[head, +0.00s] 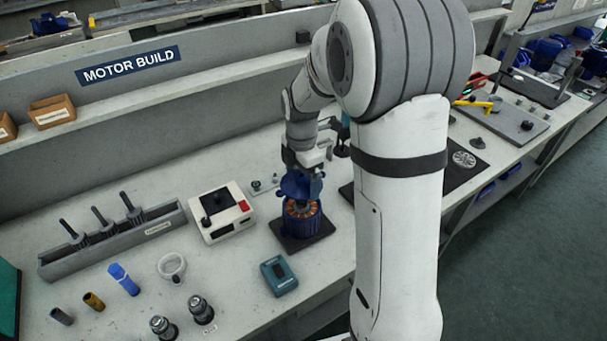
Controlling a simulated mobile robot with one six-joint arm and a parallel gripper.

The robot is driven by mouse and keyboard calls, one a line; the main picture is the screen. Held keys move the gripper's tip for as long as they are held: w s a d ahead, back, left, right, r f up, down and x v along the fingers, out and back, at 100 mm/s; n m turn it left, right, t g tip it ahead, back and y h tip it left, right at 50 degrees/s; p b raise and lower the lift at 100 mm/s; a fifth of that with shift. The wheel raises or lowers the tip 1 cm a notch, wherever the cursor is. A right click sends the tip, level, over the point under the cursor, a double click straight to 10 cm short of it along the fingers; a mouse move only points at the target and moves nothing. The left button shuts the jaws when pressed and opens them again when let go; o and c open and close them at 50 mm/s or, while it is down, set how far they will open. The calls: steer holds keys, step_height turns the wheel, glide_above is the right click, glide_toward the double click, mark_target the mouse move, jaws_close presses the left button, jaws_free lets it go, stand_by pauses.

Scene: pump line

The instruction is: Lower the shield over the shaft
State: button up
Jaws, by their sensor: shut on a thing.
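My gripper (306,174) points down over the bench and is shut on the blue shield (295,187). The shield is directly above the blue motor housing (302,224), which stands upright on a dark square plate (284,241). Orange copper windings (301,208) show between the shield and the housing wall. The shield looks roughly level, but I cannot tell if it touches anything below. The shaft is not distinguishable; the shield and gripper cover the middle of the motor.
A white box with a red button (221,215) stands left of the motor. A teal device (279,276) lies in front. A grey rack (112,238) with dark tools is further left.

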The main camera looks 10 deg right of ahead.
mark_target(302, 204)
steer(key=shift+f+b, duration=0.6)
steer(key=shift+f, duration=0.15)
stand_by(0.8)
steer(key=shift+f+b, duration=1.95)
steer(key=shift+f, duration=0.7)
steer(key=o, duration=0.6)
steer(key=shift+c, duration=0.2)
steer(key=shift+r, duration=0.1)
step_height(302, 204, up, 12)
steer(key=p, duration=0.8)
steer(key=shift+s, duration=0.1)
